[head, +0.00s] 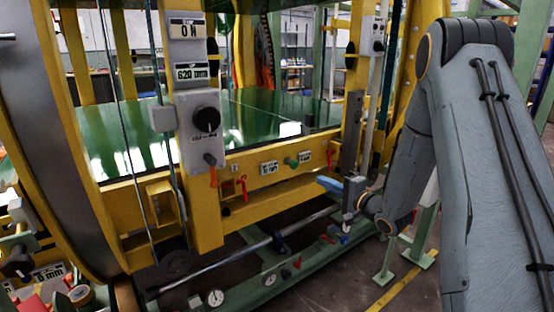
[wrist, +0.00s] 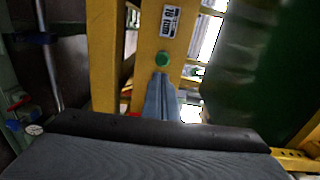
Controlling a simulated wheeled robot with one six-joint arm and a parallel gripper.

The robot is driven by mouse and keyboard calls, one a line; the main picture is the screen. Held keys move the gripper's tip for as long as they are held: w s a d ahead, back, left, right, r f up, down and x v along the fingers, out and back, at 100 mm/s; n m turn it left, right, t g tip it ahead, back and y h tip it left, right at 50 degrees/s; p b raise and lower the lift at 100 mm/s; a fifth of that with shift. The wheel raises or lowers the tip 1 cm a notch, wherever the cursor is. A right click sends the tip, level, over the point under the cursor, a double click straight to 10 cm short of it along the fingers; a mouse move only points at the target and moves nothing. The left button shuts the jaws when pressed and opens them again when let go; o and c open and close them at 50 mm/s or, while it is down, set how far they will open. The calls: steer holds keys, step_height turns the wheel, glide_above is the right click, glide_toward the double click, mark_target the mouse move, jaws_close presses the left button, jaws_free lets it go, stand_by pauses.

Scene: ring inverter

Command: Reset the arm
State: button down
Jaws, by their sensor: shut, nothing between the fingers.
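My grey arm comes in from the right in the head view and bends down to my gripper (head: 324,183), whose blue fingers point left, in front of the lower yellow beam (head: 234,165) of the ring inverter. In the wrist view my gripper (wrist: 161,76) shows its blue-grey fingers together, with nothing between them. Their tips appear just below a green knob (wrist: 163,59) on the yellow beam; I cannot tell the gap. The green knob (head: 291,162) also shows in the head view, up and left of the fingers.
A grey control box (head: 199,150) with a black dial hangs on the yellow post at left. Red levers (head: 241,186) sit on the beam. A long metal bar (head: 235,260) and a green floor rail (head: 265,284) with gauges lie below. A green stand (head: 424,240) is at right.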

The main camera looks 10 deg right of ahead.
steer(key=s+a+r+n+g+h, duration=0.1)
steer(key=a+r+n+g+h, duration=0.2)
steer(key=a+n+h, duration=0.15)
steer(key=s+a+r+n+g+h, duration=0.1)
steer(key=s+a+n+g, duration=0.3)
steer(key=s, duration=1)
steer(key=s+a+r+n+g+h, duration=0.1)
steer(key=s+a+n+g, duration=0.25)
steer(key=s, duration=1.05)
steer(key=s+a+r+n+g+h, duration=0.1)
steer(key=s+a+n+g, duration=0.3)
steer(key=s, duration=1)
steer(key=d+r+m+g+p, duration=0.1)
steer(key=d+r+m+p, duration=0.3)
steer(key=p, duration=1.3)
steer(key=d+r, duration=0.4)
steer(key=d, duration=0.1)
steer(key=shift+d+r+h, duration=0.35)
steer(key=shift+r, duration=0.05)
steer(key=shift+w, duration=0.1)
